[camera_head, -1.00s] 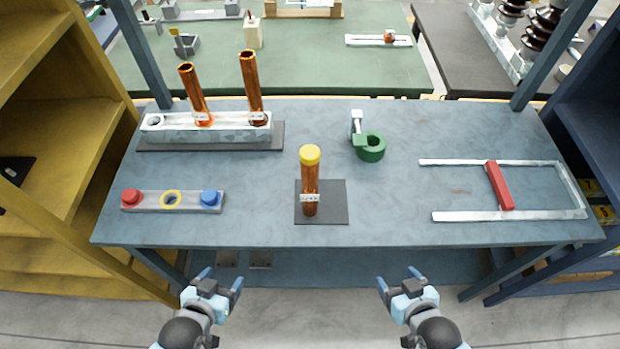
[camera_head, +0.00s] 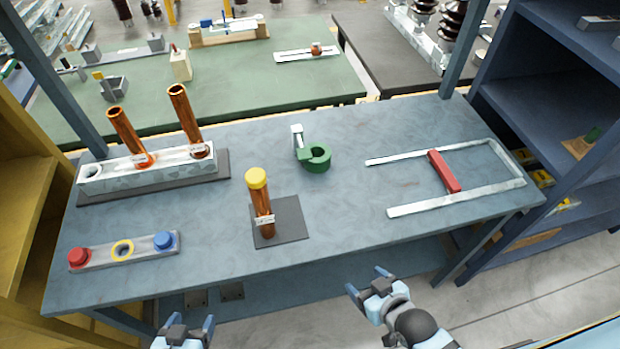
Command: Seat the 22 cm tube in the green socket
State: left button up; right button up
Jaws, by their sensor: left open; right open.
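The green socket (camera_head: 318,160) is a ring on the table, with a pale metal bracket behind its left side. A copper tube with a yellow cap (camera_head: 262,207) stands upright on a dark mat (camera_head: 293,220). Two more copper tubes, a left one (camera_head: 126,134) and a right one (camera_head: 184,116), stand in a pale metal rack (camera_head: 120,175). Each tube has a small label that is too small to read, so I cannot tell which is 22 cm. My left gripper (camera_head: 184,331) and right gripper (camera_head: 368,284) are open and empty, in front of the table's near edge.
A bar with red and blue buttons (camera_head: 140,249) lies at the table's front left. A pale U-shaped frame with a red bar (camera_head: 444,171) lies at the right. Blue shelving (camera_head: 560,90) stands at the right. The table around the green socket is clear.

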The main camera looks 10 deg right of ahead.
aim_at(382, 178)
jog(key=k, duration=0.2)
jog(key=k+z, duration=0.35)
jog(key=k+l+z, duration=0.1)
jog(key=z, duration=0.25)
jog(key=j+z, duration=0.3)
jog(key=z, duration=0.15)
jog(key=k+j+z, duration=0.15)
jog(key=z, duration=0.35)
jog(key=k+j, duration=0.1)
jog(key=j, duration=0.15)
jog(key=k+j, duration=0.1)
jog(key=j, duration=0.2)
